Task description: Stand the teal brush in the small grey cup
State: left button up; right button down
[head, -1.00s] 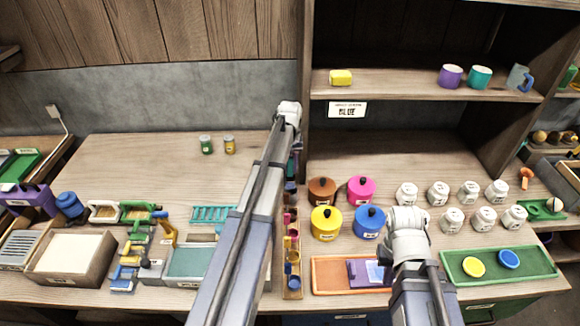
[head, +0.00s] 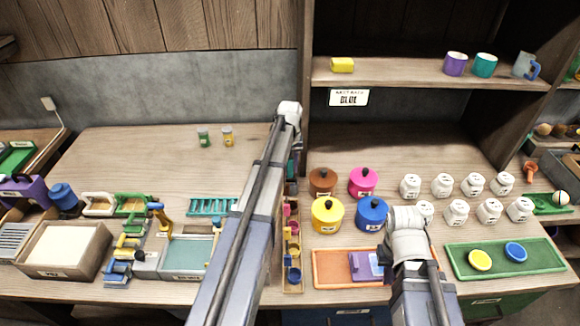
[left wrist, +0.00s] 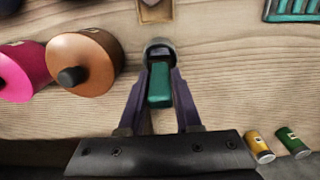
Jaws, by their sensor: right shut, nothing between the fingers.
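The teal brush (left wrist: 159,86) is between the purple fingers of my left gripper (left wrist: 159,96) in the left wrist view, and they are shut on it. The small grey cup (left wrist: 159,46) shows as a dark round rim right beyond the brush's end. I cannot tell whether that end is inside the cup or just above it. In the head view the left wrist and arm cover most of this spot. My right gripper (head: 408,240) is above the orange tray's right end, shut and empty, its fingers mostly hidden by its own wrist.
Brown (head: 323,182) and pink (head: 363,182) lidded pots stand close to the left gripper's spot. Several white jars (head: 442,184) and a green tray (head: 505,261) are at right.

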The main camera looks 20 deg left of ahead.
pick_arm(q)
jog(key=o, duration=0.4)
jog(key=shift+o, duration=0.2)
notch_tip(320, 180, up, 8)
jog(key=p, duration=0.8)
jog(key=shift+f, duration=0.1)
dwell(0.4)
jog(key=s+d+m+y+b, duration=0.1)
jog(key=s+d+m, duration=0.8)
jog(key=s+d, duration=1.8)
jog(key=shift+d+f, duration=0.4)
jog(key=shift+d, duration=0.05)
